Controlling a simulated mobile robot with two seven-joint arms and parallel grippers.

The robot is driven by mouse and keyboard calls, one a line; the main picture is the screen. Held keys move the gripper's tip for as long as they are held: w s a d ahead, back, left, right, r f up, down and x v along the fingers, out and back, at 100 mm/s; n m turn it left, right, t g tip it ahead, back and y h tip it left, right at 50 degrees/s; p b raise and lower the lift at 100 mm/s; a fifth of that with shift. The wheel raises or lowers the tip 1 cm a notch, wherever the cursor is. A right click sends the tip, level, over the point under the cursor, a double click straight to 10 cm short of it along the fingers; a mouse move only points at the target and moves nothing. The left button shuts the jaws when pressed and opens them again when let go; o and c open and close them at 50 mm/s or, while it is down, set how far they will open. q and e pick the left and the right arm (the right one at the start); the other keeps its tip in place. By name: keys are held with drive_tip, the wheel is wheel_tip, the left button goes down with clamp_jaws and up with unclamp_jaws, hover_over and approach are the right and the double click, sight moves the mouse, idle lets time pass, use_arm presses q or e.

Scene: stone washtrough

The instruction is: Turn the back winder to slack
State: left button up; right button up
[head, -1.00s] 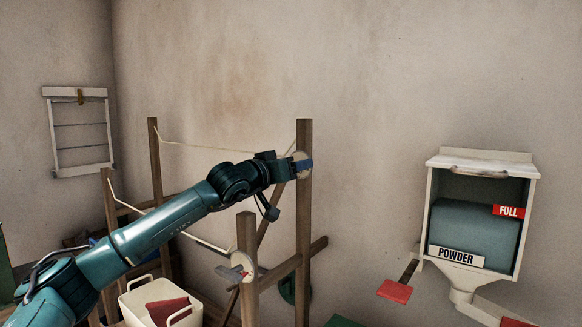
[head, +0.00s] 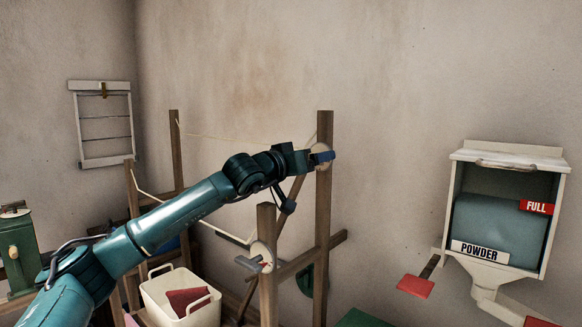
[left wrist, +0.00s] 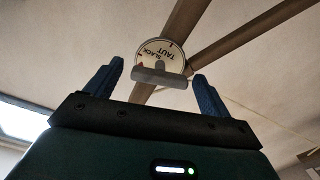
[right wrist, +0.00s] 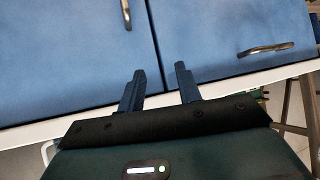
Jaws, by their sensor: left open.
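The back winder (head: 322,150) is a pale round disc near the top of the tall back post. In the left wrist view its dial (left wrist: 153,52) reads SLACK and TAUT, with a grey bar handle (left wrist: 160,77) across it. My left gripper (head: 320,158) is at this winder. Its open fingers (left wrist: 159,68) stand either side of the handle, with gaps showing on both sides. I cannot tell which mark the handle is set to. My right gripper (right wrist: 160,68) is open and empty, over blue cabinet doors.
A front winder (head: 261,258) sits on the shorter front post, below my left forearm. A white basket (head: 180,300) with a dark red cloth stands under the pale lines. A powder box (head: 500,215) marked FULL hangs at right. The wall between is clear.

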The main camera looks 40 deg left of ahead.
use_arm(q)
drive_tip(key=s+b, duration=0.4)
drive_tip(key=s, duration=0.8)
drive_tip(key=shift+a, duration=0.4)
use_arm(e)
drive_tip(key=shift+w+a+f+n+t+y, duration=0.1)
drive_tip(key=shift+w+a+n+t+y, duration=0.1)
drive_tip(key=shift+a, duration=0.3)
drive_tip(key=shift+w+a+f+n+t+y, duration=0.1)
drive_tip(key=shift+w+a+t+y, duration=0.1)
drive_tip(key=shift+a, duration=0.25)
use_arm(q)
drive_tip(key=shift+c, duration=0.3)
